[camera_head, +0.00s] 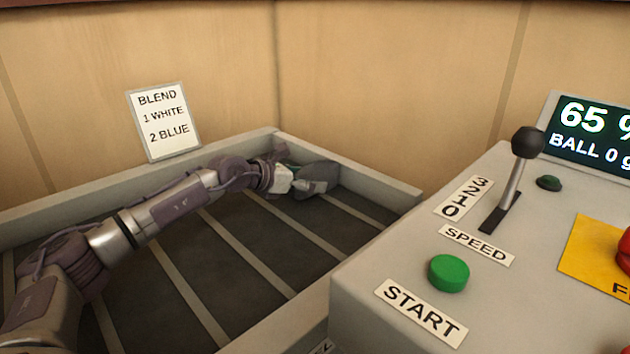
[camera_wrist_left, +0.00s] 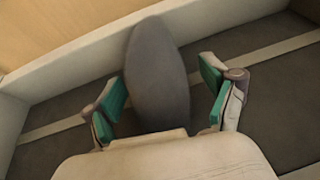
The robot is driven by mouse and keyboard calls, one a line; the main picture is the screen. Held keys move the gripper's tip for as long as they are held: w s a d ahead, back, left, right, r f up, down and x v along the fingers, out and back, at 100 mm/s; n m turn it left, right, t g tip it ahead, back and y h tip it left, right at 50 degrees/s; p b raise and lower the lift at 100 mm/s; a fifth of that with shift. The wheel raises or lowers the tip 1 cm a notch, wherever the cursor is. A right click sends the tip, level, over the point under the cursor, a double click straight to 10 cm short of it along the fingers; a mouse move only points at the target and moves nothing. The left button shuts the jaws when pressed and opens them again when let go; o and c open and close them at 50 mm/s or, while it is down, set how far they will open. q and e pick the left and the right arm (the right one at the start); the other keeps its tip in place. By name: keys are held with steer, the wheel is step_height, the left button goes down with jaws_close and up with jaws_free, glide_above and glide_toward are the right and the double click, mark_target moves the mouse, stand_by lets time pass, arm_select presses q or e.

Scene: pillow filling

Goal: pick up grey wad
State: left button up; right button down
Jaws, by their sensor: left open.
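The grey wad (camera_head: 318,175) lies in the far corner of the shallow tray (camera_head: 375,182), close to its back wall. In the left wrist view the wad (camera_wrist_left: 156,72) is a smooth dark grey oval. My left gripper (camera_head: 296,183) reaches it from the left in the head view. In the left wrist view my left gripper (camera_wrist_left: 160,98) is open, with its green-padded fingers on either side of the wad. Gaps show between the pads and the wad. The wad's near end is hidden behind the gripper body. My right gripper is not in view.
A grey control console stands at the right with a speed lever (camera_head: 515,180), a green start button (camera_head: 449,273) and a display (camera_head: 590,132). A sign (camera_head: 163,121) reading "BLEND 1 WHITE 2 BLUE" stands at the tray's back edge. The tray's dark floor (camera_head: 240,245) is otherwise clear.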

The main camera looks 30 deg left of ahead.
arm_select(q)
steer(key=shift+x, duration=0.8)
steer(key=shift+w+d+f, duration=0.15)
steer(key=shift+w, duration=0.3)
steer(key=c, duration=1.4)
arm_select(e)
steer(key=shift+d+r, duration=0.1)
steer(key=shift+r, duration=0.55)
